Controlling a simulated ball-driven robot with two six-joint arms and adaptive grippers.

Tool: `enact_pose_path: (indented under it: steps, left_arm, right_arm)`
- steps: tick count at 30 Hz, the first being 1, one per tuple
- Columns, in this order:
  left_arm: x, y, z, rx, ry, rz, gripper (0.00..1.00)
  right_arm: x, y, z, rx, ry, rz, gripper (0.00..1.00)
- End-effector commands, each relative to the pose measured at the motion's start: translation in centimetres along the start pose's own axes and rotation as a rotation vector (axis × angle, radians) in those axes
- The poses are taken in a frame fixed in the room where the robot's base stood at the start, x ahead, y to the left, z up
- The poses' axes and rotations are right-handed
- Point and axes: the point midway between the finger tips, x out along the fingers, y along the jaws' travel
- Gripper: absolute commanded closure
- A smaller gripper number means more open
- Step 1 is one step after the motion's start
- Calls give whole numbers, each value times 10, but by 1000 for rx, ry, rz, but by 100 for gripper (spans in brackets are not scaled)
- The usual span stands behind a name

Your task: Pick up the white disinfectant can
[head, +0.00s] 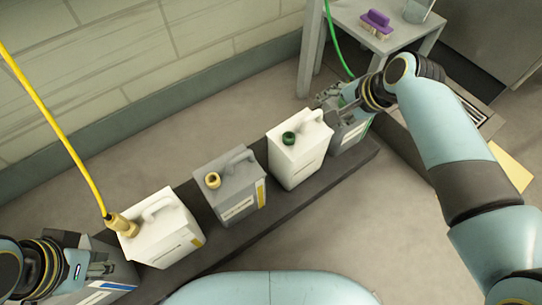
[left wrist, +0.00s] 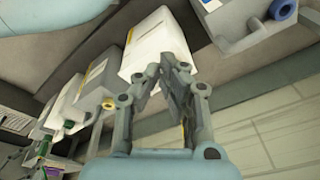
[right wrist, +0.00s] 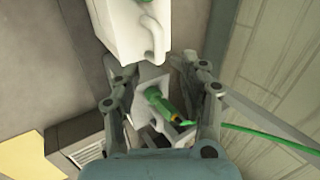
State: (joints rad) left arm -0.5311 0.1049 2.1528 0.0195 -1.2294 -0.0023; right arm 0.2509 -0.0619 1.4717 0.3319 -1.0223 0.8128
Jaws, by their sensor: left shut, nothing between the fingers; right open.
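Two white cans stand in the row. One white can (head: 160,228) at left has a yellow nozzle (head: 122,225) on its mouth; the other white can (head: 298,152) has a green cap. I cannot read which label says disinfectant. My left gripper (head: 108,266) is shut and empty close to the left white can, whose body (left wrist: 155,48) lies just beyond the fingertips in the left wrist view. My right gripper (right wrist: 153,72) is open above a grey can (head: 350,130) at the right end, with a green nozzle (right wrist: 160,102) between its fingers in view.
A grey can with a yellow cap (head: 230,185) stands between the white cans. A grey can with a blue cap (left wrist: 230,20) is beside my left gripper. The cans stand on a dark low platform (head: 255,225). A small table (head: 345,15) with a purple brush (head: 376,22) is behind.

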Motion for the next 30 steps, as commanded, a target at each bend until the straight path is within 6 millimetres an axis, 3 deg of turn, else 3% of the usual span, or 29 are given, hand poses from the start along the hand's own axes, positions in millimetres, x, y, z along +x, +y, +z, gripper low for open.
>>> enact_pose_path:
  steps: [6,14,18,30]
  left_arm:
    - [-20,8,-19,2,69,19,100]
    - [-35,12,-31,2,125,30,100]
    - [-26,14,-39,-1,210,32,100]
    - [19,15,-50,-7,472,14,100]
  right_arm:
    - [39,4,1,3,-4,3,56]
    - [56,2,0,1,-2,2,56]
    - [73,5,0,2,-3,4,56]
    - [98,4,-2,1,-2,2,56]
